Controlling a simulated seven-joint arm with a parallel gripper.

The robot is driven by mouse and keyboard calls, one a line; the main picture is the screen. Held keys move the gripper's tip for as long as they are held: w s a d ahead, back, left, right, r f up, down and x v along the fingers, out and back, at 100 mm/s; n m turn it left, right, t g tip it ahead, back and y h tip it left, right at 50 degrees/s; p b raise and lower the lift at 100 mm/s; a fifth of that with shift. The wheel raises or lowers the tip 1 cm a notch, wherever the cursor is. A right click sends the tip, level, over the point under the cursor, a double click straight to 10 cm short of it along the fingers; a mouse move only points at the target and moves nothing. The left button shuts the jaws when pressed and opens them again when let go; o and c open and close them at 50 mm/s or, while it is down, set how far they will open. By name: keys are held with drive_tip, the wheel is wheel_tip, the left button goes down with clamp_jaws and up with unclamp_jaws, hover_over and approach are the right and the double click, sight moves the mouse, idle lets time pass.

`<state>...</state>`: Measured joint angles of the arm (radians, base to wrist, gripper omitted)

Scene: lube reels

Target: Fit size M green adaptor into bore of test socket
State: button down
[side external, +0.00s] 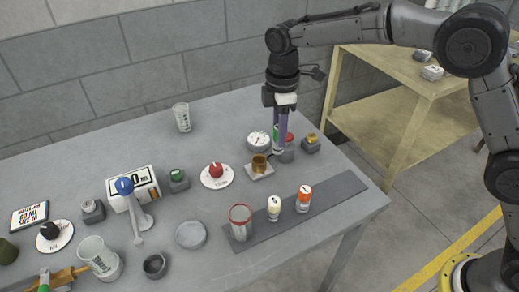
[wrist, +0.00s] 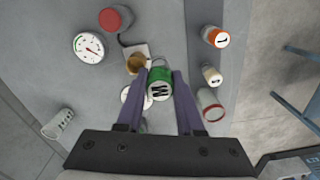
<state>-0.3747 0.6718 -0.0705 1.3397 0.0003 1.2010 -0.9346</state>
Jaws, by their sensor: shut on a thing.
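The green adaptor marked M (wrist: 159,83) is between the purple fingers of my gripper (wrist: 165,78), which is shut on it. In the side external view my gripper (side external: 281,145) points down over the far right part of the table, and only a sliver of green (side external: 276,131) shows beside the fingers. The brass-coloured socket (side external: 260,164) stands on a small pale square plate, a little left of the gripper. In the wrist view the socket (wrist: 136,62) is just up and left of the adaptor. The adaptor is apart from the socket; its exact height is unclear.
A white gauge (side external: 258,140) and a red-topped grey block (side external: 287,152) stand close by. A red knob (side external: 215,171) is to the left.

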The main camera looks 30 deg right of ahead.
drive_tip(key=w+f, duration=0.2)
drive_tip(key=w+a+f, duration=0.1)
drive_tip(key=w+f, duration=0.1)
drive_tip(key=w+a+f, duration=0.1)
drive_tip(key=f, duration=0.1)
drive_tip(key=shift+w+a+f, duration=0.15)
drive_tip(key=shift+w+f, duration=0.2)
drive_tip(key=shift+w, duration=0.05)
drive_tip(key=shift+f, duration=1.35)
drive_tip(key=shift+f, duration=0.15)
drive_tip(key=c, duration=0.5)
unclamp_jaws()
drive_tip(key=shift+c, duration=0.2)
